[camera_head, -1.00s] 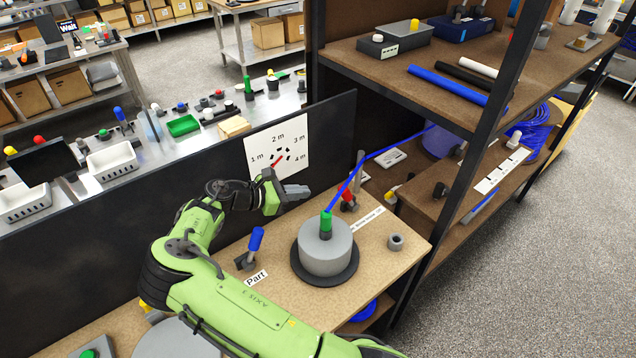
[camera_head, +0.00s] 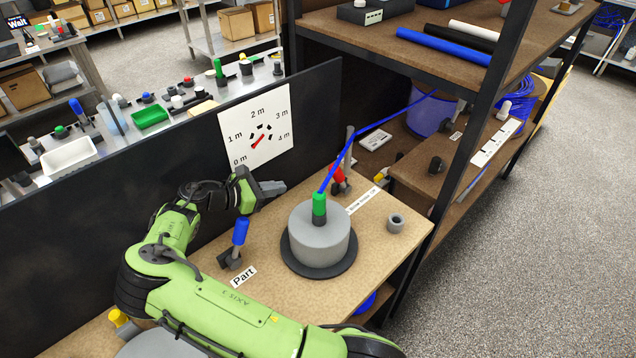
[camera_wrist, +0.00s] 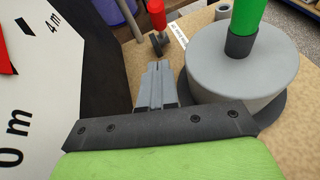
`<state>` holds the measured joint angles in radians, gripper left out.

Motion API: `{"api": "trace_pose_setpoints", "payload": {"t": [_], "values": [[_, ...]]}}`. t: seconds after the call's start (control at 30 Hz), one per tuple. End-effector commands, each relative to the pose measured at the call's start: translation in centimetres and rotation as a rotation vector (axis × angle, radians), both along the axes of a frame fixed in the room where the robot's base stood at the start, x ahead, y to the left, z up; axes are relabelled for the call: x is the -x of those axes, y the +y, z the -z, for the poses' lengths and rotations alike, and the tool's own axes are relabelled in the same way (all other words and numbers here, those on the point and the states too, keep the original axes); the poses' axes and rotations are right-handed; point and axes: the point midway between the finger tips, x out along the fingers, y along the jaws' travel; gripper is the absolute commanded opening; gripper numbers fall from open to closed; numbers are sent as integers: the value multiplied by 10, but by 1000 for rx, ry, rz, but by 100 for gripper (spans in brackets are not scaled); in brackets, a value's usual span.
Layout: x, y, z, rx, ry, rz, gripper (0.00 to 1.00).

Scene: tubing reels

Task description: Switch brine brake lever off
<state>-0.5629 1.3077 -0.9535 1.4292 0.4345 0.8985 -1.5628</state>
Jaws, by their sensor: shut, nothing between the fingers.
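The brine brake lever (camera_head: 338,180) has a red handle and stands at the back of the wooden bench, beside a white label (camera_head: 364,200) whose small text seems to read "Brine brake Off". In the wrist view the lever's red handle (camera_wrist: 156,14) stands upright just beyond the fingertips. My gripper (camera_head: 284,187) is shut and empty, left of the lever and in front of the dial board. In the wrist view the closed fingers (camera_wrist: 158,66) point toward the lever's base, with a visible gap between.
A grey reel (camera_head: 319,240) with a green-capped post and blue tubing stands close on the right. A blue-handled lever (camera_head: 238,236) by the "Part" label (camera_head: 243,276) is in front. A dial board (camera_head: 257,127) and dark panel (camera_head: 100,195) stand behind. A grey ring (camera_head: 396,222) lies right.

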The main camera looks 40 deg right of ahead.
Motion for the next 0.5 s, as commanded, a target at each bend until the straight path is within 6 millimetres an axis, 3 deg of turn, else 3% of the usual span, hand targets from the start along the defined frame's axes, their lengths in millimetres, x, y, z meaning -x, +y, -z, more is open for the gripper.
{"api": "trace_pose_setpoints", "payload": {"t": [0.33,0.5], "values": [[0,-1,0,0,-1,0,0],[4,-21,7,0,1,4,0]]}}
